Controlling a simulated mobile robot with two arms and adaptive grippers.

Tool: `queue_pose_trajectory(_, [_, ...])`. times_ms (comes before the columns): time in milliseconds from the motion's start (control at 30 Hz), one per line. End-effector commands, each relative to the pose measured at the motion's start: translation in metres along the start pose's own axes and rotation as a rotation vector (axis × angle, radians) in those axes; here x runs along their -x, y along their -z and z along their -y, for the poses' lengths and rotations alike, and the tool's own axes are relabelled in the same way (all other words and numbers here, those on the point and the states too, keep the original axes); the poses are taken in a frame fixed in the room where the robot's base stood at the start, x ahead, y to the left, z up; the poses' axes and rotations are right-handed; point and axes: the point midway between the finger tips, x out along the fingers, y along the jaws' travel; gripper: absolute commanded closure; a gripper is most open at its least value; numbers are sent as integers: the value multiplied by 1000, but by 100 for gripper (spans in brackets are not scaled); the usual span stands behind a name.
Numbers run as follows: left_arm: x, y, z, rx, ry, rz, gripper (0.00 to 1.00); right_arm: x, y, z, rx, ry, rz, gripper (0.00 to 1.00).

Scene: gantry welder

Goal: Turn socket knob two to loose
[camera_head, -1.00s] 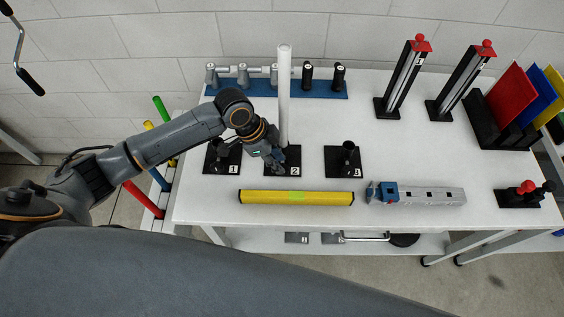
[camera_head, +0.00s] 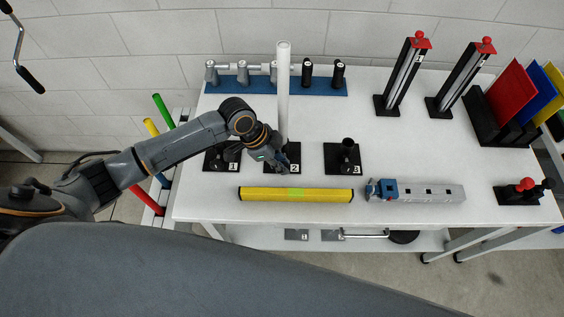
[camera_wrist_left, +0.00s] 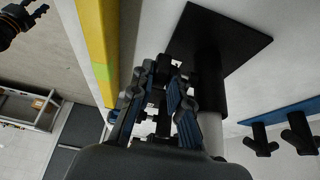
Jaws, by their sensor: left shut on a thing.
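Socket two is a black base plate (camera_head: 294,170) marked 2 with a tall white tube (camera_head: 284,80) standing upright in it. Its base also shows in the left wrist view (camera_wrist_left: 235,40). My left gripper (camera_head: 284,165) is at the front of this socket, low beside the tube. In the left wrist view its fingers (camera_wrist_left: 160,100) are closed around the small dark knob (camera_wrist_left: 155,112) on the socket's side. The fingers hide most of the knob, so its turn angle cannot be read. A dark jointed part at that view's upper left may be my right gripper; its jaws are unclear.
Socket one (camera_head: 215,165) is left and socket three (camera_head: 343,162) right of socket two. A yellow bar (camera_head: 325,195) lies close in front. A blue rack (camera_head: 235,86) stands behind. A grey rail with a blue block (camera_head: 430,193) lies at right. Bare table lies right of socket three.

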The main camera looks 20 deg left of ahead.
Motion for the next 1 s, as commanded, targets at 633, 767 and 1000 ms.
queue_pose_trajectory(633, [1,0,0,0,3,-80,74,-6,0,1,1,1,0,60])
queue_pose_trajectory(767, [1,0,0,0,3,-79,74,-7,1,4,2,4,-2,60])
queue_pose_trajectory(1000, [26,-3,2,-1,6,-78,74,-7,1,3,2,4,-2,60])
